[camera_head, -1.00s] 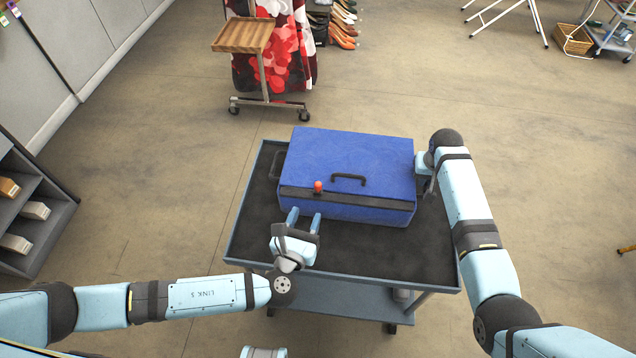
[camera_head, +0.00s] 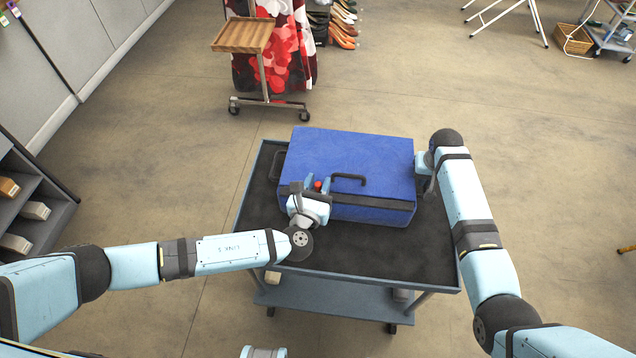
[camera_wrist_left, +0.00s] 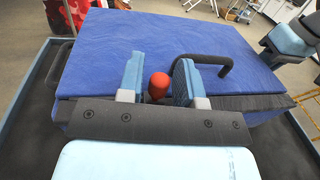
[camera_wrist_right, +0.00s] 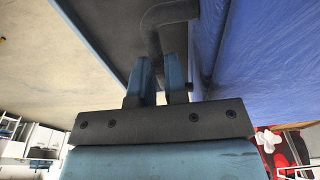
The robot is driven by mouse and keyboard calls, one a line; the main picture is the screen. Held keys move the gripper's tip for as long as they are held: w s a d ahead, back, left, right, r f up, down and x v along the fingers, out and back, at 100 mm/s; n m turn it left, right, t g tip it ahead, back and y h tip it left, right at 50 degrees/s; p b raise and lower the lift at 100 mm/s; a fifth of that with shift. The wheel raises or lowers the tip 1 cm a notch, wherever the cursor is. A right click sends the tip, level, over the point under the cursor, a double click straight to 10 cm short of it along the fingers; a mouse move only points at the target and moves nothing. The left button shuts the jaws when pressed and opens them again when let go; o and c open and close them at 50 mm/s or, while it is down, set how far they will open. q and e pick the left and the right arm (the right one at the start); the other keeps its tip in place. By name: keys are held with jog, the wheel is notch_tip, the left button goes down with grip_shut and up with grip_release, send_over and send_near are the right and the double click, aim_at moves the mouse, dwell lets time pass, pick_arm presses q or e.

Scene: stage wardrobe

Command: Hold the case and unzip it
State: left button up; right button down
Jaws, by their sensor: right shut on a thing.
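The blue case (camera_head: 352,158) lies flat on the cart, with a black handle (camera_head: 349,178) on top and a dark zip strip (camera_head: 375,201) along its near edge. A red zip pull (camera_head: 318,185) sits toward the left of the strip. My left gripper (camera_head: 317,186) is open at the strip, and in the left wrist view its fingers stand on either side of the red pull (camera_wrist_left: 159,84). I cannot tell if they touch it. My right gripper (camera_wrist_right: 163,78) is shut on a black side handle (camera_wrist_right: 153,40) at the case's right end; the head view mostly hides this grip.
The dark-topped cart (camera_head: 390,252) has a raised blue rim and bare room in front of the case. A clothes rack with a wooden shelf (camera_head: 243,36) and red floral fabric stands behind. Shelves (camera_head: 30,215) stand at the left.

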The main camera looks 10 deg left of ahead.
pick_arm(q)
grip_shut()
jog(key=a, duration=0.7)
jog(key=shift+a, duration=0.15)
pick_arm(e)
jog(key=shift+d, duration=0.1)
pick_arm(q)
jog(key=shift+o, duration=1.5)
grip_release()
jog(key=s+a, duration=0.2)
jog(key=s, duration=1)
pick_arm(e)
jog(key=c, duration=1.1)
grip_release()
